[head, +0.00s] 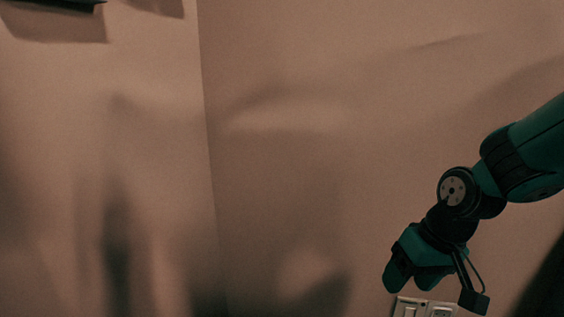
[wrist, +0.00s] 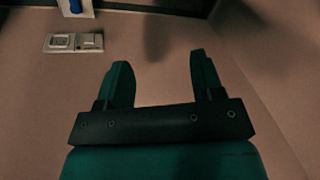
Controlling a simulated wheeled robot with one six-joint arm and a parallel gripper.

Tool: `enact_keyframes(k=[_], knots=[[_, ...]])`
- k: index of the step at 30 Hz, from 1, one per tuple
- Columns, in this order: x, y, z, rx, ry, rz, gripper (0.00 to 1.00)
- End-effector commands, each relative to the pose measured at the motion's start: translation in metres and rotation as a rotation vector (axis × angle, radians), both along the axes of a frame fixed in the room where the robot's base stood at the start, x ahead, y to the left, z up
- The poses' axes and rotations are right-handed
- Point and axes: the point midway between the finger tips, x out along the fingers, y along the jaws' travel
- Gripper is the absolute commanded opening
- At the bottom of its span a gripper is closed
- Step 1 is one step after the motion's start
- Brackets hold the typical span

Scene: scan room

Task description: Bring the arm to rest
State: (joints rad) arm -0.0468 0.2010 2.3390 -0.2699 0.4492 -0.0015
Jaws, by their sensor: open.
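My gripper (wrist: 158,75) shows in the wrist view with its two green fingers apart and nothing between them. In the head view my gripper (head: 414,284) is at the lower right, at the end of my green and black arm, pointing down and to the left. It is in front of a plain pinkish-brown wall. No object is held.
A pale wall socket plate (head: 425,308) is at the bottom of the head view, below my gripper; it also shows in the wrist view (wrist: 74,42). Near it in the wrist view is a blue item (wrist: 76,6) on a white piece. A dark object (head: 55,4) hangs at the upper left. A wall corner runs down the head view.

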Motion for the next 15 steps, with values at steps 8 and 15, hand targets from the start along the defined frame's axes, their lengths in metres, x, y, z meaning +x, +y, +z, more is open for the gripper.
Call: enact_keyframes(k=[8, 15], knots=[[-0.104, 0.055, 0.1, 0.069, -0.012, 0.289, 0.61], [-0.163, 0.068, 0.151, 0.086, -0.011, 0.441, 0.61]])
